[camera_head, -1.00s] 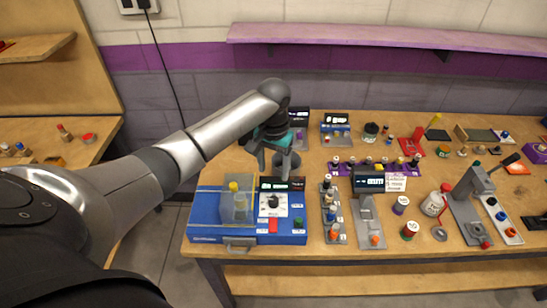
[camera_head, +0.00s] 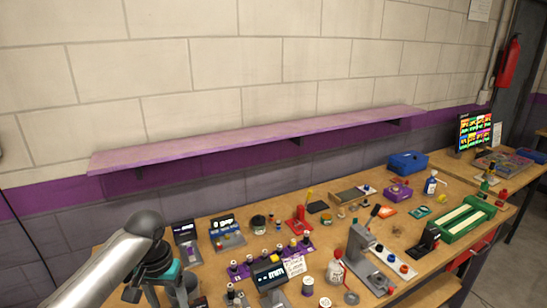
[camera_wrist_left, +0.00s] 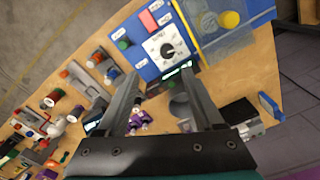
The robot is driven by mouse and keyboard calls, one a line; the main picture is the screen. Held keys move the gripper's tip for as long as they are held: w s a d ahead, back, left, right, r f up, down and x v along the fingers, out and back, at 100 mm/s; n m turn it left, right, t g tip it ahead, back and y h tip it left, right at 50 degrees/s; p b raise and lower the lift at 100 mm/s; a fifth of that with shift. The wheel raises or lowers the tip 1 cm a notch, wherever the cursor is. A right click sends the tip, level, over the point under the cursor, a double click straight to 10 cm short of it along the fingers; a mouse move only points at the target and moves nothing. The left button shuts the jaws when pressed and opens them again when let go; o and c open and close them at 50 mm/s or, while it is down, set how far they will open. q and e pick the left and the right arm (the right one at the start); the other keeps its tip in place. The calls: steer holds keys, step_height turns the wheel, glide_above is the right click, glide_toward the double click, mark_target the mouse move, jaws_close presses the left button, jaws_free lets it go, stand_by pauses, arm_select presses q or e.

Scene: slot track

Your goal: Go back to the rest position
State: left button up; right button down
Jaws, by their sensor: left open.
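My left gripper (camera_head: 158,291) is at the bottom left of the head view, at the end of my silver arm and cut by the lower edge. In the left wrist view my gripper (camera_wrist_left: 160,76) is open, with nothing between its fingers. It hangs over the workbench near a blue box (camera_wrist_left: 222,22) with a white dial panel, apart from it as far as I can tell. My right gripper is not in view.
The workbench (camera_head: 345,212) is crowded with small devices. A purple peg strip (camera_head: 287,252), a grey press stand (camera_head: 357,250), a green tray (camera_head: 466,217) and a blue bin (camera_head: 407,162) stand on it. A purple shelf (camera_head: 260,139) runs along the wall above.

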arm_select(q)
steer(key=s+d+f+m+t+h, duration=0.1)
steer(key=s+d+f+m, duration=0.15)
steer(key=s+d, duration=0.35)
steer(key=s+d+f+m+t, duration=0.1)
steer(key=s+d+f, duration=0.3)
steer(key=s+d, duration=0.15)
steer(key=s+a+r+t, duration=0.1)
steer(key=s+r, duration=0.3)
steer(key=s, duration=0.7)
step_height(320, 180, down, 30)
steer(key=s+b, duration=0.2)
steer(key=b, duration=0.6)
steer(key=s+a+f+g+b, duration=0.1)
steer(key=s+f+b, duration=0.3)
steer(key=s+f, duration=0.4)
steer(key=s+a+f+g+y+b, duration=0.1)
steer(key=s+f+b, duration=0.4)
steer(key=f, duration=1)
steer(key=s+a, duration=0.1)
steer(key=s, duration=0.1)
steer(key=shift+s+f, duration=0.25)
steer(key=shift+s, duration=0.1)
steer(key=shift+a+n, duration=0.1)
steer(key=shift+n, duration=0.15)
